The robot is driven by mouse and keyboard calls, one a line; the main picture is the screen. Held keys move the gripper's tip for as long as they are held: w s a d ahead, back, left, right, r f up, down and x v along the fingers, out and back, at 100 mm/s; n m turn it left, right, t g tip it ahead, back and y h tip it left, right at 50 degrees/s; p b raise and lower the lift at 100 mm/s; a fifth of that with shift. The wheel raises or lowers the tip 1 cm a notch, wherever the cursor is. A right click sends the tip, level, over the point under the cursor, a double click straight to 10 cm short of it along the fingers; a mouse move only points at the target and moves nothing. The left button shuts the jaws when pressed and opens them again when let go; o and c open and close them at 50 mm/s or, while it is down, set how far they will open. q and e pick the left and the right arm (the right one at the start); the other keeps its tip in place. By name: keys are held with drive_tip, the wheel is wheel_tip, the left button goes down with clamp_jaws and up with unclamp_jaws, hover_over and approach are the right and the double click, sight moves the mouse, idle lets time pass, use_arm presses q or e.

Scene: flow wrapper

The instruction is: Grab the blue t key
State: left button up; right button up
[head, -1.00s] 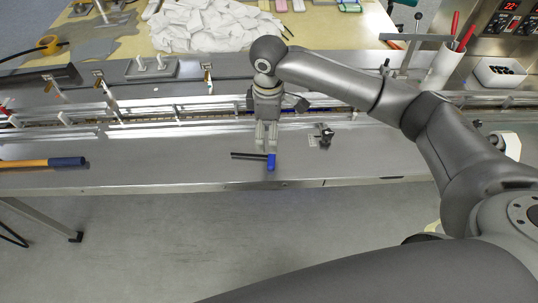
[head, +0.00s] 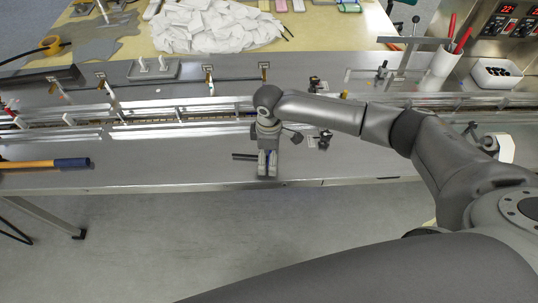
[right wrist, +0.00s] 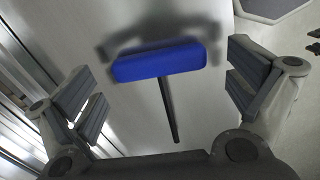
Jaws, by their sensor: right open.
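The blue t key (right wrist: 160,62) lies on the steel table, its blue handle between the two open fingers of my right gripper (right wrist: 166,92) in the right wrist view. Its thin dark shaft (right wrist: 168,108) points toward the bottom of that view. In the head view my right gripper (head: 267,172) is over the key near the table's front edge and hides most of the handle. The fingers are spread apart, with a gap on both sides of the handle. My left gripper is not in view.
The steel table (head: 180,165) is clear around the key. The conveyor channel (head: 180,121) runs behind.

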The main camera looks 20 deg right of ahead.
drive_tip(key=c, duration=1.1)
drive_tip(key=shift+r, duration=0.1)
